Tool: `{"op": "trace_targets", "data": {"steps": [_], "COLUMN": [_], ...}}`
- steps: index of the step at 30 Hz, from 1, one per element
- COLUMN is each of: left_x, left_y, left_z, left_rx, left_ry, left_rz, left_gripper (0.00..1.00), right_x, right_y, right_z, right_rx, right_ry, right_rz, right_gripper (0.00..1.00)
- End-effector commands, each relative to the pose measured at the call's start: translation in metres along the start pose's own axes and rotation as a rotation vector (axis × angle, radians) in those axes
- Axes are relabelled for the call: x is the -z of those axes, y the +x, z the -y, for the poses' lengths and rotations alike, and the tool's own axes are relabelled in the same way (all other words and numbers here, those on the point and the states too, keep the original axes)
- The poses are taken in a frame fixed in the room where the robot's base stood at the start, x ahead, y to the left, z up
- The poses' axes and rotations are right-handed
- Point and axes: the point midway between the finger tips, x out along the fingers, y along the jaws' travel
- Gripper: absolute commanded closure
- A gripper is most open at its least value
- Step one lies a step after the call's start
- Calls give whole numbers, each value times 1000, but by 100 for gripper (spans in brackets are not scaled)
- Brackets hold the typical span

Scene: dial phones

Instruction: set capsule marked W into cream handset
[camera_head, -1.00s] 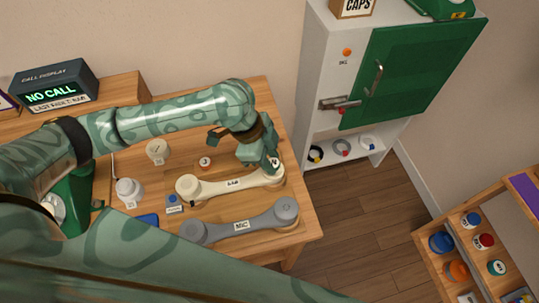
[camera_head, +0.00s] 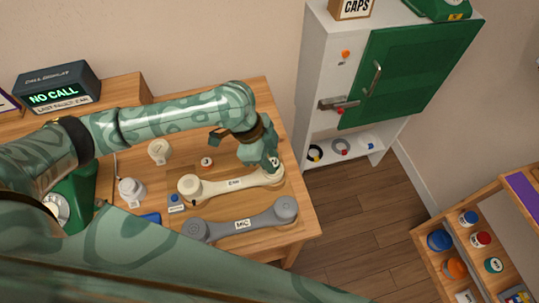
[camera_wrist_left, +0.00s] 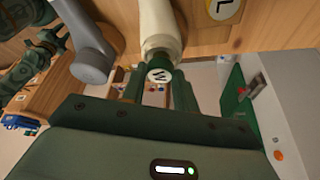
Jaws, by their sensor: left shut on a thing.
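The cream handset (camera_head: 228,186) lies on the wooden table, its right end under my left gripper (camera_head: 272,165). The capsule marked W (camera_wrist_left: 157,75) is a small white disc with a dark letter. In the left wrist view it sits between the shut fingers, right at the end of the cream handset (camera_wrist_left: 160,25). In the head view the fingers largely hide it. I cannot tell whether it is seated in the handset or only against it. Dark green parts of my other arm show at the left of the wrist view, too unclear to read the jaws.
A grey handset (camera_head: 240,222) marked MIC lies in front of the cream one. A small round capsule (camera_head: 207,162) lies behind it. A white cabinet (camera_head: 318,75) with a green door stands at right; a wooden rack (camera_head: 430,262) with jars is farther right.

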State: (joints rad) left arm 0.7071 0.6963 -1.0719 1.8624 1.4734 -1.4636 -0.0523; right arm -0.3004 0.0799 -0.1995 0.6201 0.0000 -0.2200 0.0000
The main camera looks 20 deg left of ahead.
Motion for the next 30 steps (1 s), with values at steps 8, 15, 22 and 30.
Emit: {"op": "trace_targets", "data": {"steps": [8, 15, 22, 30], "left_x": [0, -1, -3, -4], "left_y": [0, 2, 8, 10], "left_z": [0, 0, 0, 0], "left_rx": [-1, -1, -1, -1], "left_ry": [1, 1, 1, 1], "left_rz": [0, 0, 0, 0], "left_gripper": [89, 89, 89, 89], "right_x": [1, 1, 0, 0], "right_y": [-1, -1, 0, 0], "right_z": [0, 0, 0, 0], "right_rx": [0, 0, 1, 1], "right_ry": [0, -1, -1, -1], "right_rz": [-1, -1, -1, -1], "right_gripper": [64, 64, 64, 64]}}
